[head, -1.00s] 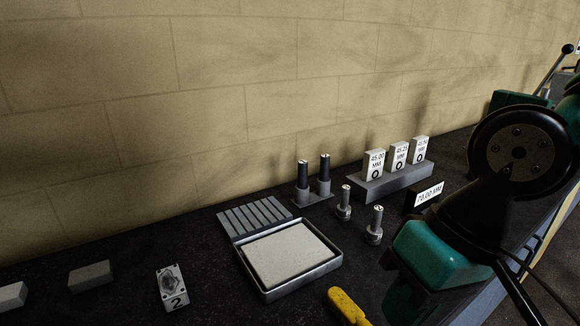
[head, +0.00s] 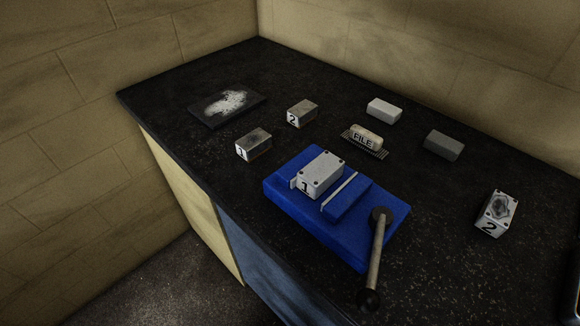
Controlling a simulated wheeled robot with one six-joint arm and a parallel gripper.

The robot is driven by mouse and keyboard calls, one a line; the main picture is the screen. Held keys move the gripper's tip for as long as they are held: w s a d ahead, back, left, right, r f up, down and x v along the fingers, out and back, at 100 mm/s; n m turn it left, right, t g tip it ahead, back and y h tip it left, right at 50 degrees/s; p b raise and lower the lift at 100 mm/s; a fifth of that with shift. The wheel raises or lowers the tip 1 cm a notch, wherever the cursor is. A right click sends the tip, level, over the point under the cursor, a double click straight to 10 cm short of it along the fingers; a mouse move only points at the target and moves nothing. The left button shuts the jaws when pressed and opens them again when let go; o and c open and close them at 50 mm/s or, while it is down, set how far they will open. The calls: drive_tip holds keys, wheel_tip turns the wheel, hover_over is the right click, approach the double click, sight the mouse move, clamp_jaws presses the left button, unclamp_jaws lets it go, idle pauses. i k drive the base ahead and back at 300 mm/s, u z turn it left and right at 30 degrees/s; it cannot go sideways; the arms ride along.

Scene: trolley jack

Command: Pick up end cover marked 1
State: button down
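A light grey block with screw heads or holes at its corners and a "1" on its near face, which looks like the end cover marked 1 (head: 324,168), sits in the blue vice (head: 285,205) between its jaws. I cannot tell how tightly the jaws hold it. Another end cover, marked 2 (head: 497,211), lies on the bench at the right with a rough dark recess on top. A darker plain block marked 1 (head: 254,146) stands left of the vice. My gripper is not in view.
The vice handle (head: 376,255) sticks out at the front right. Walls close the back and left.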

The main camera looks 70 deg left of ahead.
sight(317, 178)
drive_tip(key=u, duration=1.55)
drive_tip(key=k, duration=0.95)
drive_tip(key=u, duration=0.7)
drive_tip(key=i, duration=1.25)
drive_tip(key=u, duration=0.65)
